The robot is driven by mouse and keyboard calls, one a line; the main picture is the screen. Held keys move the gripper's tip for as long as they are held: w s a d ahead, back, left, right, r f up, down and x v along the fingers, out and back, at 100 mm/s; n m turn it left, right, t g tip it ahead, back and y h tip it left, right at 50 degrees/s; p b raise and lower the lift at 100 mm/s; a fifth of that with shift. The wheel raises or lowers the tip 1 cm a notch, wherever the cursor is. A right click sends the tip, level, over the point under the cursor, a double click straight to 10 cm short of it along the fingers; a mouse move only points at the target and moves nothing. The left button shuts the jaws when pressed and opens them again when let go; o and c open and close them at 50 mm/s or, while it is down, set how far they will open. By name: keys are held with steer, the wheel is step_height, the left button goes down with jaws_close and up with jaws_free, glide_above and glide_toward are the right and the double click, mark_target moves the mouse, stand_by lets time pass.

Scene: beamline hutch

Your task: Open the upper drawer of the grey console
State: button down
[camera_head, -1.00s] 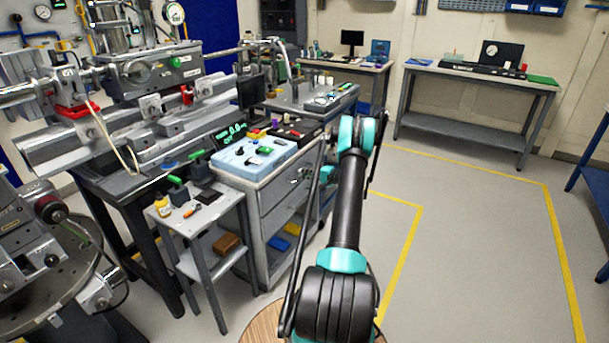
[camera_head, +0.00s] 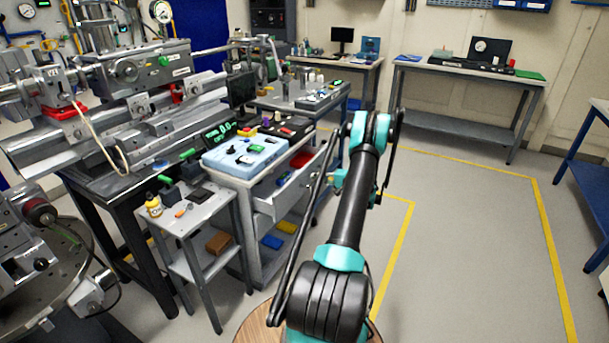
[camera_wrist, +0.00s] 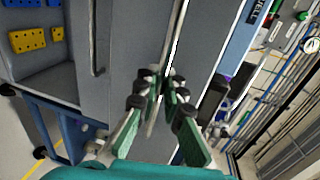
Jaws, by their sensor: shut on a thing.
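The grey console (camera_head: 239,183) stands left of my arm in the head view, with a light-blue tray on top. Its upper drawer (camera_head: 288,192) is partly pulled out, and red and dark contents show inside. In the wrist view my gripper (camera_wrist: 160,88) is shut on the upper drawer's bar handle (camera_wrist: 176,38). The lower drawer's handle (camera_wrist: 95,40) shows to the left there, with nothing on it.
A small grey side table (camera_head: 190,215) stands close to the console's left. Blue (camera_head: 271,242) and yellow (camera_head: 287,227) pieces lie on the console's bottom shelf. Open floor with yellow lines (camera_head: 400,240) lies to the right. A blue-framed table (camera_head: 598,190) stands at the far right.

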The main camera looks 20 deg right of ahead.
steer(key=f+v, duration=0.2)
steer(key=v, duration=0.9)
steer(key=shift+s+f, duration=0.2)
steer(key=shift+s, duration=0.05)
steer(key=shift+d, duration=0.2)
steer(key=c, duration=1.6)
jaws_free()
steer(key=v, duration=1.2)
